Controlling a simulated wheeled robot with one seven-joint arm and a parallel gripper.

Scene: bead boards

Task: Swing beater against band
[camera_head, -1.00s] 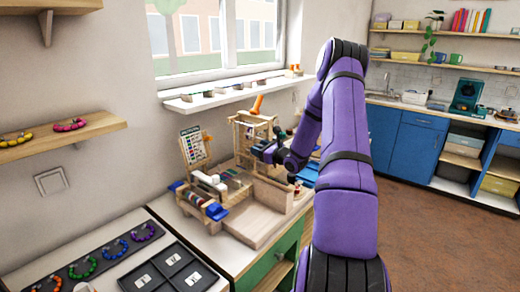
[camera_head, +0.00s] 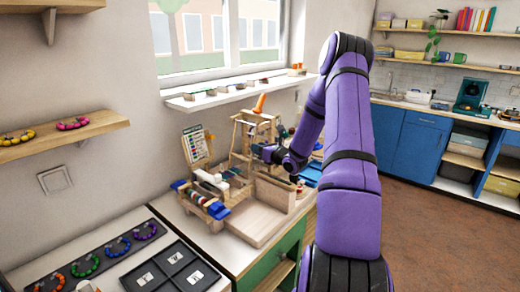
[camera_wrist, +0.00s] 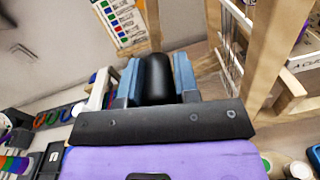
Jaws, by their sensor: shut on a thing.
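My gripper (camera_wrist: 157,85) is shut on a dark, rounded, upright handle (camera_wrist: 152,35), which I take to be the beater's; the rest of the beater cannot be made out. In the head view my gripper (camera_head: 270,154) is beside the wooden loom frame (camera_head: 236,140), partly hidden by my wrist. The band's coloured threads (camera_head: 207,201) show at the loom's left front, beside blue-ended parts. Whether the beater touches the band cannot be told.
A colour chart (camera_head: 195,145) stands behind the loom. A wooden tray (camera_head: 258,222) lies in front. Black bead boards (camera_head: 110,243) and a compartment tray (camera_head: 172,268) are at lower left. A window shelf (camera_head: 225,95) runs above.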

